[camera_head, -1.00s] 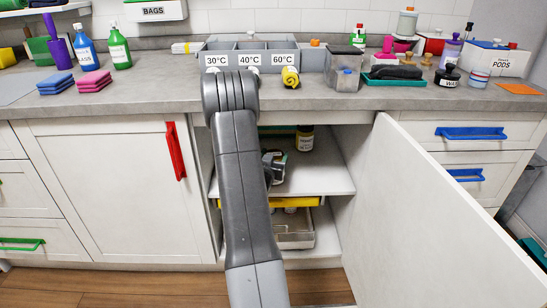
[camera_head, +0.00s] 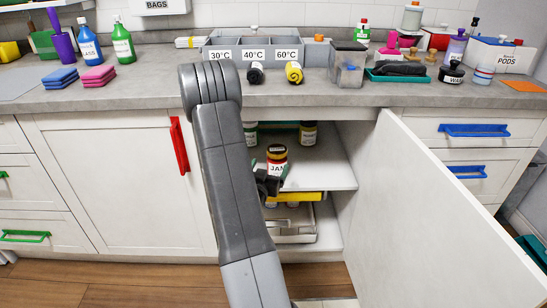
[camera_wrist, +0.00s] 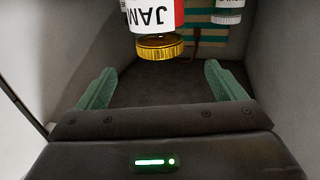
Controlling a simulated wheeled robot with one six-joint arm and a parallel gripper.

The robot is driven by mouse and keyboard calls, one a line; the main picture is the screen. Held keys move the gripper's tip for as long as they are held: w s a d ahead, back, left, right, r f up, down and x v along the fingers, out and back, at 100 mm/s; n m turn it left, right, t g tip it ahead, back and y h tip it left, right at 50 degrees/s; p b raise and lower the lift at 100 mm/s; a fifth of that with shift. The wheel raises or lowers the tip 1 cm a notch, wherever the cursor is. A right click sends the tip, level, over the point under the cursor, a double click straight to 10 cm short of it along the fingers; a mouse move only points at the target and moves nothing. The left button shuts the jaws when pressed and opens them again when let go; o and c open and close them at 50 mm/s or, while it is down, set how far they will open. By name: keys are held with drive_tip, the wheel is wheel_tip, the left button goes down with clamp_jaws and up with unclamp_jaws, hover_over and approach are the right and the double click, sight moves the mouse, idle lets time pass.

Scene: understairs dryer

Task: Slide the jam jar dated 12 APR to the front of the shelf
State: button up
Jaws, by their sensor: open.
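A jam jar (camera_head: 277,160) with a red and white JAM label stands upright on the cabinet's upper shelf (camera_head: 325,175), near its front. No date is readable on it. The jar also shows upside down at the top of the wrist view (camera_wrist: 150,14), its gold lid toward my gripper. My gripper (camera_wrist: 161,67) is open with its green fingers apart and nothing between them. In the head view my gripper (camera_head: 268,182) is at the shelf front, overlapping the jar's lower part. The jar lies beyond the fingertips in the wrist view.
The open cabinet door (camera_head: 430,205) bounds the right side. A yellow bar (camera_head: 310,197) and a tray (camera_head: 296,238) are below the shelf.

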sight(280, 145)
drive_tip(key=shift+v, duration=1.7)
drive_tip(key=b+x, duration=0.1)
drive_tip(key=x, duration=1.3)
drive_tip(key=shift+s, duration=0.1)
